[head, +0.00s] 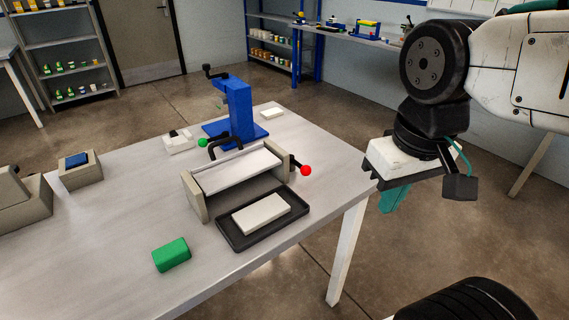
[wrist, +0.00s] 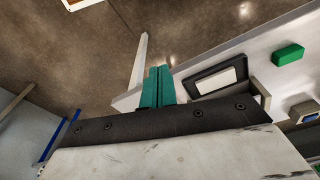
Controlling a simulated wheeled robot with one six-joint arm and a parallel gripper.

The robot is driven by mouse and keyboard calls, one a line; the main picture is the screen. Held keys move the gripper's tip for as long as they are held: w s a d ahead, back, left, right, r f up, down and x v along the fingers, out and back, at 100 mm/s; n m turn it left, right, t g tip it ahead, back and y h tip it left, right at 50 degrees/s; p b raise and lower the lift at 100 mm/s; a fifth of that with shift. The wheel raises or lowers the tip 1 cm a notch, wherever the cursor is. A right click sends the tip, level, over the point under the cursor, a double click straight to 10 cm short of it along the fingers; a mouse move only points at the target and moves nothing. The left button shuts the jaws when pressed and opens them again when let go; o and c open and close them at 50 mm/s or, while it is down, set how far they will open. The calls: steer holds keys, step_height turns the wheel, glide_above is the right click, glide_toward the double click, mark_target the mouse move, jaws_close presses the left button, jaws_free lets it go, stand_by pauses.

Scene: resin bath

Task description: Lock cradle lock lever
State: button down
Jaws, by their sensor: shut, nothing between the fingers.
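The cradle (head: 238,175) stands on the table, with two beige end walls and a pale trough between them. A dark lever with a red knob (head: 305,170) sticks out from its right end. A second dark handle with a green knob (head: 202,142) is at its back left. I cannot tell from this view whether the lever is locked. My gripper (head: 392,200), with teal fingers, hangs off the table's right edge, right of the red knob and apart from it. In the wrist view the teal fingers (wrist: 157,88) are together and empty.
A black tray (head: 240,241) holding a white block (head: 261,214) lies in front of the cradle. A green block (head: 171,254) sits at the front left. A blue press (head: 236,112) stands behind. The table (head: 120,225) is clear at the left front.

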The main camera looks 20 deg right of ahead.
steer(key=shift+d, duration=0.1)
steer(key=w+a+f+m+h, duration=0.1)
steer(key=w+a+m, duration=0.2)
steer(key=w, duration=0.5)
steer(key=w+a+f+m+h, duration=0.1)
steer(key=w+a+f+m, duration=0.1)
steer(key=w+m, duration=0.3)
steer(key=w+a+f+m+h, duration=0.1)
steer(key=w+a+m, duration=0.3)
steer(key=w, duration=0.8)
steer(key=shift+w+a+f, duration=0.35)
steer(key=shift+w+f, duration=0.05)
steer(key=shift+f, duration=0.05)
